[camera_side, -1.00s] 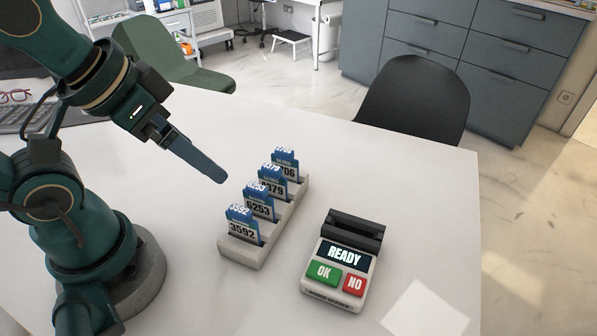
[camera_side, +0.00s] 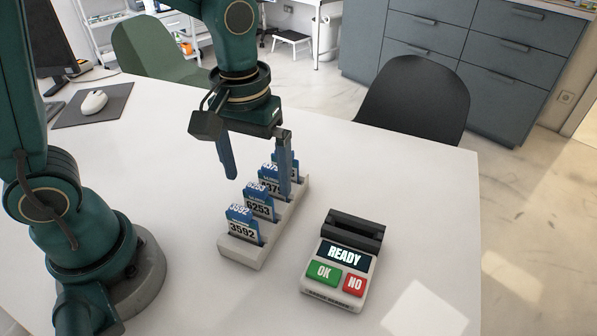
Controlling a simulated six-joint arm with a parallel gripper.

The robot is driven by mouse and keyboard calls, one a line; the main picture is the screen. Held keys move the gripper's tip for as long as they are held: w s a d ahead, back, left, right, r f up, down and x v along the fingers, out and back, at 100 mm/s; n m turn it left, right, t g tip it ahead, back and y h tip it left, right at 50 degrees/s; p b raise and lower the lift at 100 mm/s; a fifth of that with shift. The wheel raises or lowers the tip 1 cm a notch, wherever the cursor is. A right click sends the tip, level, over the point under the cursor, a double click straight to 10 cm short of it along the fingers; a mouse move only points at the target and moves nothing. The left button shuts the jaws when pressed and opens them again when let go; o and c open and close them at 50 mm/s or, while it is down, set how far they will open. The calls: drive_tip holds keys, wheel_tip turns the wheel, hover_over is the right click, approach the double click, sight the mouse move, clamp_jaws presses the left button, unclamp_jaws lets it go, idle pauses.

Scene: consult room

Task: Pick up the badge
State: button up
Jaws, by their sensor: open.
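Several blue-and-white badges stand upright in a row in a pale rack on the white table. The front badge reads 3592 (camera_side: 243,229), the one behind it reads 6253 (camera_side: 258,206), and a third, partly hidden, shows 379 (camera_side: 269,186). A last badge (camera_side: 293,170) at the back is mostly hidden by a finger. The rack (camera_side: 238,253) shows its front edge. My gripper (camera_side: 257,186) is open and points down above the rack's back half. One finger is left of the rack, the other in front of the back badges. Whether it touches any badge I cannot tell.
A reader (camera_side: 340,262) with a READY screen, green OK and red NO buttons stands right of the rack. A mouse (camera_side: 94,102) lies on a dark pad (camera_side: 115,112) at the back left. The white table (camera_side: 420,190) is clear at the right. A black chair (camera_side: 415,95) stands behind it.

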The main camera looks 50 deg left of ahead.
sight(259, 201)
drive_tip(key=shift+s+d+f, duration=0.1)
drive_tip(key=shift+s+f, duration=0.1)
drive_tip(key=shift+f, duration=2.8)
drive_tip(key=c, duration=1.4)
